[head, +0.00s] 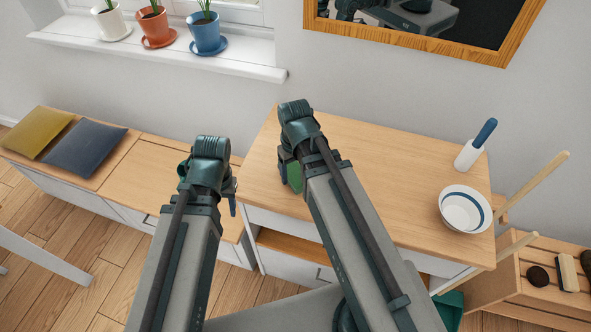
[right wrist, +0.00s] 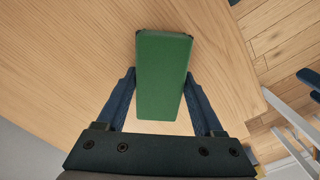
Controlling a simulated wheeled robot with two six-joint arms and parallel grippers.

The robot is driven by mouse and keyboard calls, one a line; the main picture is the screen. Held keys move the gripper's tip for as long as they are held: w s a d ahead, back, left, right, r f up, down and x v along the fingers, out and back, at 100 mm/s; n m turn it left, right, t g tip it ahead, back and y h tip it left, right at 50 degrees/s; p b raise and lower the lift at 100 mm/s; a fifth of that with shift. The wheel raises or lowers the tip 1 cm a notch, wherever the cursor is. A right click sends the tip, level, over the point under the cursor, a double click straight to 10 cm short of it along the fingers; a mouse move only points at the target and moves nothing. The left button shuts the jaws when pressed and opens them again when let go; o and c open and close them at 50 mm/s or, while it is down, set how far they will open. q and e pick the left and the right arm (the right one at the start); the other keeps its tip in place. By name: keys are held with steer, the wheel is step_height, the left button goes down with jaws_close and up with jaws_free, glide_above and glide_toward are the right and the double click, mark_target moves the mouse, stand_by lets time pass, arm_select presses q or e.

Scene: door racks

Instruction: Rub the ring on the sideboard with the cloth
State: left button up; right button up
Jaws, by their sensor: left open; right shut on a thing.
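The green cloth (head: 294,177) looks like a thick folded pad. My right gripper (head: 287,176) is shut on it over the left part of the wooden sideboard top (head: 390,170). In the right wrist view the cloth (right wrist: 163,75) sits between the two blue fingers, with bare wood around it. I cannot tell whether it touches the top. No ring shows on the visible wood; the cloth or my right arm may hide it. My left gripper (head: 210,195) is open and empty, left of the sideboard above the lower bench; its fingers are partly hidden.
A white bowl with a blue band (head: 465,209) and a white roller with a blue handle (head: 475,146) stand on the sideboard's right side. A low bench (head: 168,170) with cushions (head: 84,148) is at left. A wooden crate (head: 510,285) stands at right. The sideboard's middle is clear.

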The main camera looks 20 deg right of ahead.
mark_target(291, 182)
steer(key=shift+s+a+f, duration=0.1)
steer(key=shift+s+a, duration=0.4)
steer(key=shift+s, duration=0.25)
steer(key=shift+s+a+f, duration=0.1)
steer(key=shift+s+a, duration=0.35)
steer(key=shift+s, duration=0.3)
step_height(291, 182, up, 6)
steer(key=p, duration=0.5)
steer(key=shift+w+p, duration=0.1)
steer(key=shift+p, duration=0.25)
steer(key=shift+r, duration=0.1)
step_height(291, 182, up, 3)
steer(key=p, duration=0.3)
